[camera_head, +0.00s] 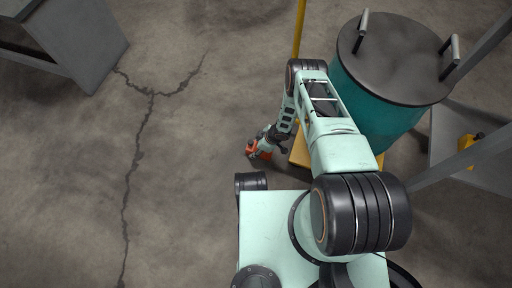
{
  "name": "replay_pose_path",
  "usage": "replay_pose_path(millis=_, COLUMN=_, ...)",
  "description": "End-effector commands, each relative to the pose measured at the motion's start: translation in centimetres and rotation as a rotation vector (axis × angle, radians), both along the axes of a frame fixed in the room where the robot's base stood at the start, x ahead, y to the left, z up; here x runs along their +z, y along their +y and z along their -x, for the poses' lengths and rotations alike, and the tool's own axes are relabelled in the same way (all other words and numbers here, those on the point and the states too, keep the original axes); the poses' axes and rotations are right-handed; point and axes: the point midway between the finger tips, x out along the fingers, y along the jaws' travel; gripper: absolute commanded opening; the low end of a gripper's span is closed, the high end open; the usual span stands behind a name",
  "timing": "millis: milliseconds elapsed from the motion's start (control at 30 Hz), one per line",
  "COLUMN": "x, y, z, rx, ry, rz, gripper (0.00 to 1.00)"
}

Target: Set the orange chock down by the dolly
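The orange chock (252,150) is small in the camera_head view, at the end of my arm, left of the dolly. My gripper (260,146) is down at the chock, with its dark fingers around it and partly hiding it. It looks shut on the chock. I cannot tell whether the chock touches the floor. The dolly (299,155) is yellow; its near left corner shows under the teal drum (350,95), and my arm hides much of it. A yellow upright (299,30) rises at its far left.
The drum has a dark lid (395,55) with two handles. A grey structure (470,130) with a small yellow item (466,145) stands at the right. A grey cabinet (75,45) stands at the far left. Cracked concrete floor (180,150) between is clear.

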Motion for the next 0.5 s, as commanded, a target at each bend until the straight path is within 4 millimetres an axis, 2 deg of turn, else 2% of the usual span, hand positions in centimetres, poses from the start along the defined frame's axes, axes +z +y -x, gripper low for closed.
replay_pose_path(millis=367, x=0.2, y=0.0, z=0.0, rx=-0.001, ry=0.000, rz=0.000, gripper=0.60)
replay_pose_path(millis=500, x=1.8, y=-0.4, z=0.1, rx=-0.001, ry=0.001, rz=0.001, gripper=0.60)
